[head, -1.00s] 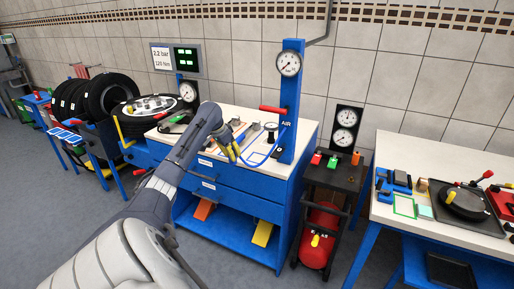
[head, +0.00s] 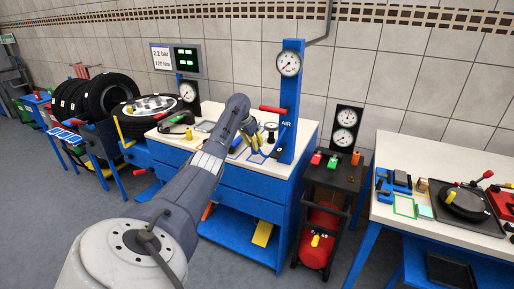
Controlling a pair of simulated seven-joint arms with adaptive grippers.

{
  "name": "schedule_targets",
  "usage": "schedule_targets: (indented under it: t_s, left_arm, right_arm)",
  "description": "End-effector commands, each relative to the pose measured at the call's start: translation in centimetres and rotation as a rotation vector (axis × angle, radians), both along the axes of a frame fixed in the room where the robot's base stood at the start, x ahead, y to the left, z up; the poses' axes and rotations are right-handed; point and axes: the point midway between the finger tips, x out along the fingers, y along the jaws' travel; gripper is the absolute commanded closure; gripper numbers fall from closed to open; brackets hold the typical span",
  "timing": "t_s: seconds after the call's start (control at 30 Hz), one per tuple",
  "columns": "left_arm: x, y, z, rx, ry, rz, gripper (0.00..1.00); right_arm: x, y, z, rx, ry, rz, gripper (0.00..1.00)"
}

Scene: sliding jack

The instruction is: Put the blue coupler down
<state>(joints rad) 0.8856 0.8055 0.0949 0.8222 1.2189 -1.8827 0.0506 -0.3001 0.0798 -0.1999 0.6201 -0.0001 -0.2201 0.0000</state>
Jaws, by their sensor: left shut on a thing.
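My left gripper (head: 258,140) is over the white top of the blue workbench (head: 225,181), close to the blue air post (head: 291,105). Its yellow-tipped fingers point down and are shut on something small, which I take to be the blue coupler. The coupler itself is mostly hidden by the fingers and too small to make out. A blue-outlined square (head: 257,158) is on the bench top just below the gripper. I cannot tell whether the coupler touches the top. My right gripper is not in view.
A pressure gauge (head: 288,63) and a red lever (head: 273,110) are on the post. A green-black tool (head: 178,119) lies at the bench's left. A red tank (head: 319,236) stands under a dark stand to the right. Another white-topped table (head: 450,236) is farther right.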

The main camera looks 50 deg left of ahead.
Motion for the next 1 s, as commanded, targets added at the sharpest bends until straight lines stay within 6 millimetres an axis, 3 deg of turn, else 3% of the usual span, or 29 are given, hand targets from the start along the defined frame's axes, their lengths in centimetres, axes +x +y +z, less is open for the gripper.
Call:
schedule_targets:
  t_s: [0.4, 0.77, 1.0]
  left_arm:
    - [1.7, 0.1, 0.0, 0.002, 0.000, 0.000, 1.00]
    - [1.6, 0.0, -3.3, 0.001, 0.002, 0.000, 1.00]
    - [1.7, 0.0, -3.4, 0.002, 0.000, 0.000, 1.00]
  right_arm:
    - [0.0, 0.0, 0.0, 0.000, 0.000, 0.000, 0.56]
    - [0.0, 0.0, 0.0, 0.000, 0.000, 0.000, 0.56]
    - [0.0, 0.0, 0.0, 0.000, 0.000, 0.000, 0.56]
